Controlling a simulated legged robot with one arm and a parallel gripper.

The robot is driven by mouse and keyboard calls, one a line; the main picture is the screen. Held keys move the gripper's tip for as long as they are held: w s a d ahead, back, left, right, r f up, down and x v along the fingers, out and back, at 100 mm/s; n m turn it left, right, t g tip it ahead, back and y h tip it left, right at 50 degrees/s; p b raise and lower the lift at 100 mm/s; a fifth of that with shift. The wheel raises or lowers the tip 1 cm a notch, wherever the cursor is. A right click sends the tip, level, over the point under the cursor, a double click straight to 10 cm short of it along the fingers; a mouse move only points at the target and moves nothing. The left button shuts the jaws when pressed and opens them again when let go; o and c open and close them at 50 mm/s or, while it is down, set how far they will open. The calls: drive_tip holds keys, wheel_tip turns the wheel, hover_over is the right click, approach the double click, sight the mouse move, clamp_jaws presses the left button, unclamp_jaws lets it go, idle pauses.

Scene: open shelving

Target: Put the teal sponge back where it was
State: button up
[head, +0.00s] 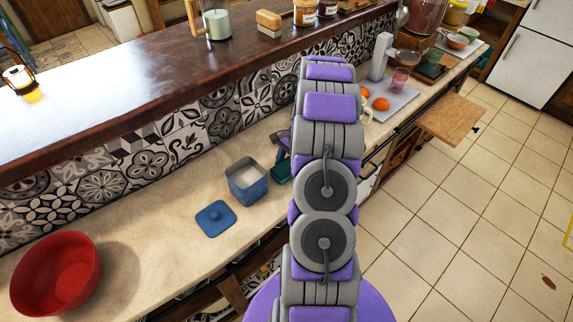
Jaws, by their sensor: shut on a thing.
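The teal sponge (280,173) shows as a small dark teal block just left of my arm, over the pale counter. My gripper (283,157) is mostly hidden behind my arm. The part that shows is dark and sits at the sponge, shut on it. I cannot tell whether the sponge touches the counter. A blue open canister (248,187) stands just left of the sponge, with pale contents. Its blue square lid (215,218) lies flat on the counter to the left.
A red bowl (55,275) stands at the counter's near left. A tiled wall (150,150) rises behind, topped by a dark wooden ledge (130,85). Oranges (380,104) and a pink glass (400,80) stand farther right. The counter (150,235) between bowl and lid is clear.

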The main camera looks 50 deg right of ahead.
drive_tip(key=o, duration=0.7)
drive_tip(key=shift+d+f, duration=0.1)
drive_tip(key=shift+d, duration=0.1)
drive_tip(key=shift+c, duration=0.2)
drive_tip(key=o, duration=0.4)
drive_tip(key=shift+d+f, duration=0.1)
drive_tip(key=shift+d, duration=0.35)
drive_tip(key=shift+c, duration=0.2)
drive_tip(key=shift+a+r, duration=0.2)
drive_tip(key=shift+a, duration=0.3)
drive_tip(key=shift+r, duration=0.4)
drive_tip(key=w+d+p+v, duration=0.1)
drive_tip(key=p+v, duration=0.1)
drive_tip(key=v, duration=0.9)
drive_tip(key=s+a+r+n+g+h, duration=0.15)
drive_tip(key=a+r+n, duration=0.45)
drive_tip(key=a, duration=0.7)
drive_tip(key=s+a+r+n+g, duration=0.15)
drive_tip(key=a+r+n, duration=0.4)
drive_tip(key=a, duration=0.85)
drive_tip(key=s+a+r+n+h, duration=0.1)
drive_tip(key=s+a+n, duration=0.3)
drive_tip(key=s, duration=0.6)
drive_tip(key=s+a+r+n+h, duration=0.2)
drive_tip(key=s+a+n, duration=0.2)
drive_tip(key=s+a, duration=0.4)
drive_tip(key=shift+s+a+t, duration=0.15)
drive_tip(key=shift+s+t, duration=0.15)
drive_tip(key=shift+s, duration=0.85)
